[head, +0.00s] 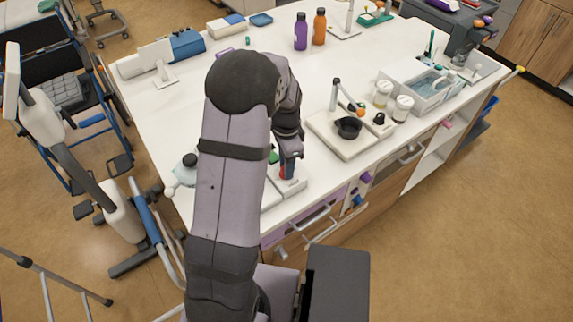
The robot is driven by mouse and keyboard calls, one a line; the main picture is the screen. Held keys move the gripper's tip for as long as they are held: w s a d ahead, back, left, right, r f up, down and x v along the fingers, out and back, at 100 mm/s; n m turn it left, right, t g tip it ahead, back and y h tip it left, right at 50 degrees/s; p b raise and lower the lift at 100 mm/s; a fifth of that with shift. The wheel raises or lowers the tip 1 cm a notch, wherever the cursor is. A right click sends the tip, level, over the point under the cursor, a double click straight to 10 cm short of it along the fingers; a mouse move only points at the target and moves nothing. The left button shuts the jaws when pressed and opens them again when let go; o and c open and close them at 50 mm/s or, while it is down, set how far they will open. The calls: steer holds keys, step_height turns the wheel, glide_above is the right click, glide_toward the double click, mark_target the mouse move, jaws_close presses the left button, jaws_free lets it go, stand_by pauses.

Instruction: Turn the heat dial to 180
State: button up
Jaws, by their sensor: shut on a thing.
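My gripper (289,168) points down at the table's near edge, just right of my forearm. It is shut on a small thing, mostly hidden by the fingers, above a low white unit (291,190). Red and blue show at the fingertips, and a bit of green shows just left of them. I cannot make out a heat dial or a 180 mark there. Another pale unit (345,150) stands to the right with a black bowl (348,127) and a small black knob (379,118). My forearm hides part of the white unit.
The white table (215,95) holds two lidded jars (402,108), a grey tray (433,92), and purple (301,31) and orange (320,27) bottles. Drawer handles (318,218) stick out below its near edge. A wheelchair (62,95) stands at left. The table's middle is largely clear.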

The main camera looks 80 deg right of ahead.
steer(key=o, duration=1)
steer(key=shift+o, duration=0.2)
steer(key=shift+r+b, duration=1.05)
steer(key=shift+r, duration=2.7)
